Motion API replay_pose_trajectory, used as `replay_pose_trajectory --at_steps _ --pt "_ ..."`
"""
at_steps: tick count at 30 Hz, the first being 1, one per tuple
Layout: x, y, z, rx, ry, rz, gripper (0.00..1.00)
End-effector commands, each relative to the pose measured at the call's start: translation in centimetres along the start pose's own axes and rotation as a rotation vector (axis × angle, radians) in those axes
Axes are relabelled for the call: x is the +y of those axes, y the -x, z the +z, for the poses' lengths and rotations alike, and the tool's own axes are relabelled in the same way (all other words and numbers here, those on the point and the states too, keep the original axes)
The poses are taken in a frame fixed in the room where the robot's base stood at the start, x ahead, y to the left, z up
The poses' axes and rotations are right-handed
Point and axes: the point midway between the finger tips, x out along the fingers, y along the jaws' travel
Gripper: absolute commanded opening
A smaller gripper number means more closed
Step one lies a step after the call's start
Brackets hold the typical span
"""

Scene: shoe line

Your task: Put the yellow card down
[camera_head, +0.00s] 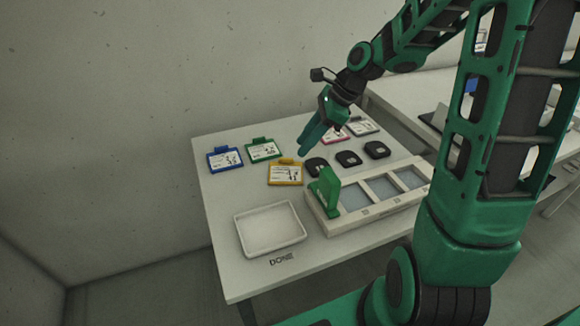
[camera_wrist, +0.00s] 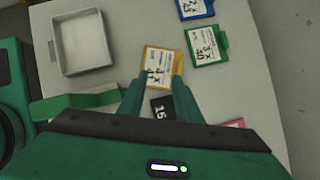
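The yellow card (camera_head: 286,174) lies flat on the white table, below and right of the green card. It also shows in the wrist view (camera_wrist: 160,62), beyond my fingertips. My gripper (camera_head: 314,141) is above the table, up and to the right of the yellow card in the head view. Its two fingers stand apart in the wrist view (camera_wrist: 158,84), with nothing seen held between them. The fingers hide the near corners of the card in the wrist view.
Blue (camera_head: 225,159) and green (camera_head: 263,149) cards lie behind. Several black pads (camera_head: 348,158) lie to the right, with a pink card (camera_head: 336,136). A white tray (camera_head: 270,229) and a compartmented holder (camera_head: 385,208) with an upright green piece (camera_head: 325,191) stand in front.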

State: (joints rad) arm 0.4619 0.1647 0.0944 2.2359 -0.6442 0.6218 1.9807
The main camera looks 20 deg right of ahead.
Motion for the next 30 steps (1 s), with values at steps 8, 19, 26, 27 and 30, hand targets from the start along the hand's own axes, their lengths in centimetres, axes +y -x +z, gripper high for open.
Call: replay_pose_trajectory --at_steps 8,19,26,27,30 --pt "-0.5 0.8 -1.4 0.0 -0.021 -0.012 0.58" --pt "-0.6 -2.9 -1.7 -0.001 -0.026 -0.009 0.97" --pt "-0.7 -4.7 -1.7 0.0 -0.026 -0.013 0.97" --pt "-0.7 -4.9 -1.6 0.0 -0.025 -0.013 0.97" --pt "-0.8 -5.9 -1.6 0.0 -0.024 -0.011 0.97"
